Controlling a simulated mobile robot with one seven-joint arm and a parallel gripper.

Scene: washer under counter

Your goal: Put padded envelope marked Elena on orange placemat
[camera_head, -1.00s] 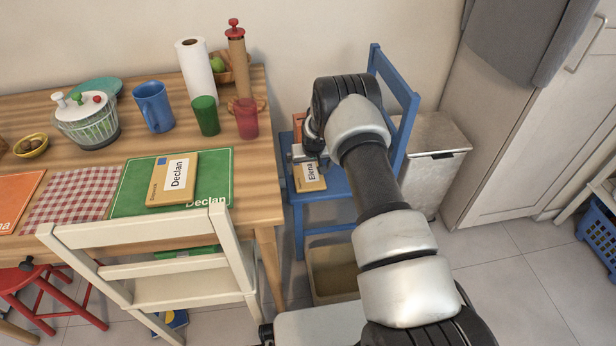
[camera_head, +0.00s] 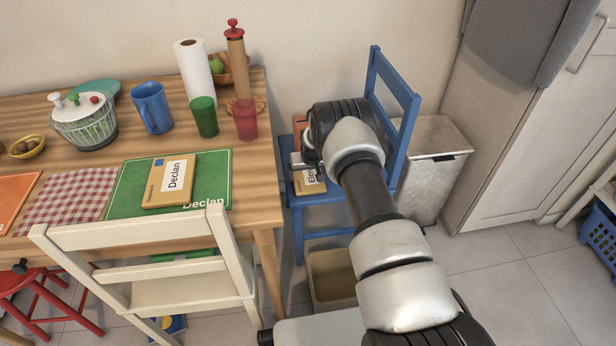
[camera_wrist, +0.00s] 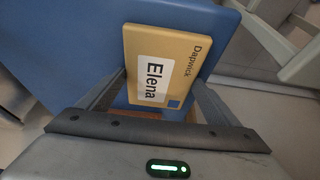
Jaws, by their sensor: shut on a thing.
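The padded envelope marked Elena (camera_head: 307,188) is tan with a white label. It is at the blue chair's seat, partly hidden by my arm in the head view. In the wrist view the envelope (camera_wrist: 178,62) sits between the two fingers of my gripper (camera_wrist: 158,90), which is shut on it by its side edges. My gripper (camera_head: 304,163) is mostly hidden behind my wrist in the head view. I cannot tell whether the envelope still touches the seat. The orange placemat (camera_head: 14,205) lies on the wooden table at the far left, cut off by the picture's edge.
A similar envelope marked Declan (camera_head: 170,180) lies on a green placemat (camera_head: 125,195). A checked mat (camera_head: 68,198) lies between the green and orange ones. A white chair (camera_head: 150,245) stands before the table (camera_head: 262,190). The blue chair (camera_head: 330,200) is right of the table.

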